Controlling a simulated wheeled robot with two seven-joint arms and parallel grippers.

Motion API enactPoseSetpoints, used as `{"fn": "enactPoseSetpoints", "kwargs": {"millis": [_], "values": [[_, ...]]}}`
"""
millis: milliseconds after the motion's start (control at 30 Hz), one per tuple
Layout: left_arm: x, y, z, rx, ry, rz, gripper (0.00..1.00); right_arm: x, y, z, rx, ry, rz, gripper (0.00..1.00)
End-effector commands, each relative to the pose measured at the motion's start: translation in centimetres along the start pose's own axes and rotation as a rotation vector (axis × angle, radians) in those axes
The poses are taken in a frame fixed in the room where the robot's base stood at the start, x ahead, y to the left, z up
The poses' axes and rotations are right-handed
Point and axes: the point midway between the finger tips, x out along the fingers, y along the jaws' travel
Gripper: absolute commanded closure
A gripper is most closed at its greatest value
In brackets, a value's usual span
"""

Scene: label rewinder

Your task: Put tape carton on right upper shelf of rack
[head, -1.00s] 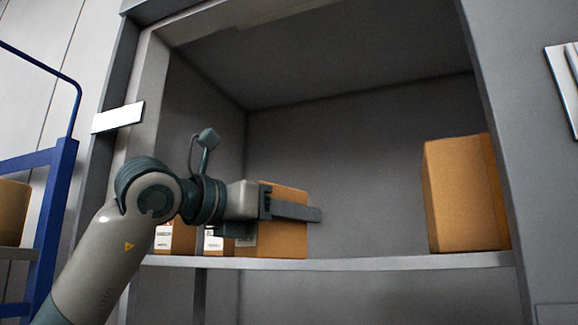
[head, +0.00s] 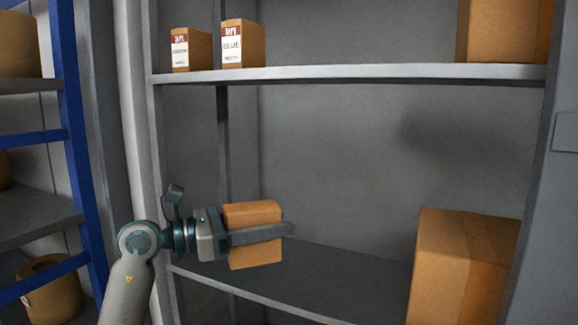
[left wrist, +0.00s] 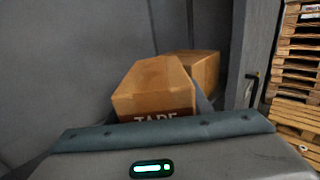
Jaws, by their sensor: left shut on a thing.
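My left gripper (head: 286,231) is shut on a brown tape carton (head: 252,254), with one finger across its near side. In the head view the carton shows in front of the lower compartment of the grey rack, below the front edge of the upper shelf (head: 350,74). In the left wrist view the held carton (left wrist: 152,90) shows the word TAPE, partly cut off by the gripper body. Whether the carton touches the lower shelf (head: 330,265) is hard to tell; it looks held above it. My right gripper is not in view.
Two small labelled cartons (head: 243,45) stand on the upper shelf at left, and a large carton (head: 505,30) at right. Another large carton (head: 465,265) stands at lower right. The upper shelf's middle is clear. A blue-framed rack (head: 70,150) stands at left.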

Motion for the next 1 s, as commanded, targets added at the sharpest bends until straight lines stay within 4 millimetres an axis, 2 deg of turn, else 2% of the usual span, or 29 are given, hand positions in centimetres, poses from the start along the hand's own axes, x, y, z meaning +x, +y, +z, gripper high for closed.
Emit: {"fn": "enactPoseSetpoints", "kwargs": {"millis": [33,100,300,500,800,1000], "values": [[-0.9,-0.1,-2.3,-0.007,-0.001,0.002,0.87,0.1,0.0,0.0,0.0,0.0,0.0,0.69],[-2.0,-0.3,-4.9,-0.007,-0.002,0.004,0.87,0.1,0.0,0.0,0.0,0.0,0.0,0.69],[-5.6,-1.4,-11.8,-0.008,-0.006,0.031,0.87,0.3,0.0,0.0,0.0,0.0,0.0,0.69],[-9.3,-3.3,-17.9,-0.008,-0.008,0.073,0.87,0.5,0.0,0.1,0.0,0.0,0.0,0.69],[-15.2,-6.9,-25.3,-0.006,-0.009,0.156,0.87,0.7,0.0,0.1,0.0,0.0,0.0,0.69],[-18.1,-9.0,-28.1,-0.001,-0.003,0.2,0.87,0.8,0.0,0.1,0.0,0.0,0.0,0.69]]}}
